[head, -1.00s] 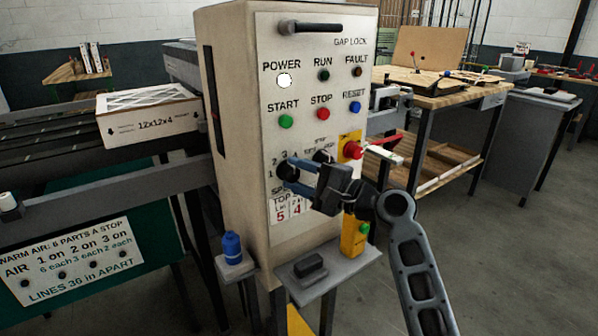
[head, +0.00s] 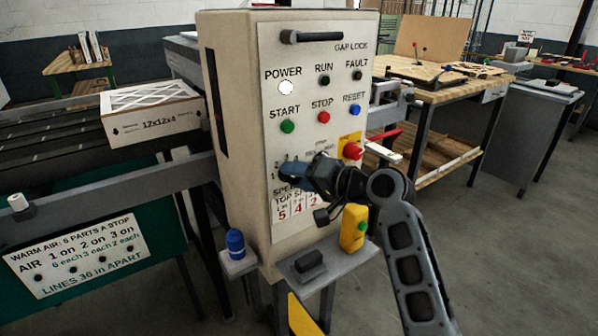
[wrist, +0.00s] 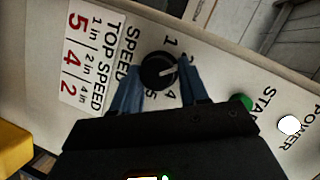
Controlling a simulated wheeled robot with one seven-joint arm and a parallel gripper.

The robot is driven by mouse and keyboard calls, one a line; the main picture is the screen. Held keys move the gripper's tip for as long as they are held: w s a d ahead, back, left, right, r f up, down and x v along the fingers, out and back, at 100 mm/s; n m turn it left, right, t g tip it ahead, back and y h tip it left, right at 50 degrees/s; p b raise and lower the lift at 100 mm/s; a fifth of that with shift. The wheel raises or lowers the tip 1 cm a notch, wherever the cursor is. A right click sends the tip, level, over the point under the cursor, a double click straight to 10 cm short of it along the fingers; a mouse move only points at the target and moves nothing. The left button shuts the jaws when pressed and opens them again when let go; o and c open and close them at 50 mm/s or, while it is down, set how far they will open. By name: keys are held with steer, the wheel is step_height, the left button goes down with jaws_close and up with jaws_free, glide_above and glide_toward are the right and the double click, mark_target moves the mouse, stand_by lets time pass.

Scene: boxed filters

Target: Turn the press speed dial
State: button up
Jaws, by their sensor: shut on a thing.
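The press speed dial (wrist: 159,71) is a round black knob with a light pointer line, on the cream control panel (wrist: 215,95). In the wrist view, the numbers 1, 4 and 5 show around it, with the word SPEED beside it. My gripper (wrist: 160,84) has its two blue fingers on either side of the dial and is shut on it. In the head view, my gripper (head: 287,176) is against the lower left of the panel and hides the dial. A TOP SPEED label (head: 297,205) sits just below.
A red stop knob (head: 352,151) on a yellow plate is right of my gripper. A boxed filter (head: 152,112) lies on the conveyor at left.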

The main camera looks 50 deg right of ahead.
steer(key=shift+a+f+n, duration=0.15)
steer(key=shift+f+n, duration=0.2)
steer(key=shift+n, duration=0.05)
stand_by(0.4)
steer(key=o, duration=1)
steer(key=shift+w+h, duration=0.1)
steer(key=shift+h, duration=0.2)
steer(key=shift+v, duration=3.95)
steer(key=shift+r, duration=0.2)
